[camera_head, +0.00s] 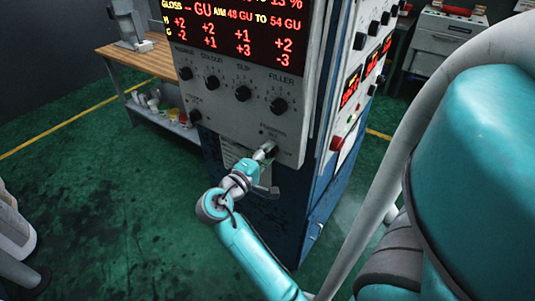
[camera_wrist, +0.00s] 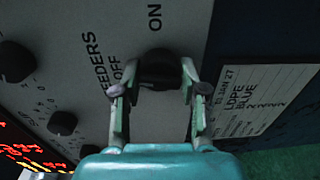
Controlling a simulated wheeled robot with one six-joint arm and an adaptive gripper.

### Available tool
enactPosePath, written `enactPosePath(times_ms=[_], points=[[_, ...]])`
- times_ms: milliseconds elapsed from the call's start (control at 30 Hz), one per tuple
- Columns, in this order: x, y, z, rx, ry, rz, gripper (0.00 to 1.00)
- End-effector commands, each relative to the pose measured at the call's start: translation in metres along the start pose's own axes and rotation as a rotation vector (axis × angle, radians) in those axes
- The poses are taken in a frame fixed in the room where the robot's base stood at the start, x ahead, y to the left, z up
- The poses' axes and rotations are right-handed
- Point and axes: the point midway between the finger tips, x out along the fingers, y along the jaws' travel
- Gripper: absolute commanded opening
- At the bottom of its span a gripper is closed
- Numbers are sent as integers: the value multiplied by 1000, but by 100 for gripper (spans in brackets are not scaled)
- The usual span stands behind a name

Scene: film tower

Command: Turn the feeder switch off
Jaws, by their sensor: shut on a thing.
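The feeder switch (camera_wrist: 160,68) is a round black knob on the grey control panel (camera_wrist: 95,40), with the words FEEDERS, OFF and ON printed beside it in the wrist view. My gripper (camera_wrist: 159,70) has one finger on each side of the knob and is shut on it. Which mark the knob points to I cannot tell, as its face is dark. In the head view my gripper (camera_head: 266,151) reaches the lower right of the panel (camera_head: 225,122), and its fingers hide most of the switch.
More black knobs (camera_head: 242,93) sit above the switch under a red-lit display (camera_head: 235,30). A paper label (camera_wrist: 258,100) is beside the panel in the wrist view. A red button (camera_head: 336,143) is on the cabinet's right side. A wooden bench (camera_head: 140,57) stands behind left. Green floor is open at left.

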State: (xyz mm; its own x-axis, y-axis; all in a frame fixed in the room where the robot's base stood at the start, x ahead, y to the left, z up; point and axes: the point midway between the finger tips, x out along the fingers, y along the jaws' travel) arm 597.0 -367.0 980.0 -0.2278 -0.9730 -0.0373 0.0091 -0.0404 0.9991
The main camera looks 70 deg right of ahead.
Motion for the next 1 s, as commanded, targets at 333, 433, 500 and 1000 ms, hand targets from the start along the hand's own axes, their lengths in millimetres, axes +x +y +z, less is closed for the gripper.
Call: enactPosePath(times_ms=[333,433,500,1000], points=[[0,2,-1,-155,-5,1,7],[0,2,-1,-177,-5,1,7],[0,2,-1,-184,-6,1,7],[0,2,-1,-192,-5,2,57]])
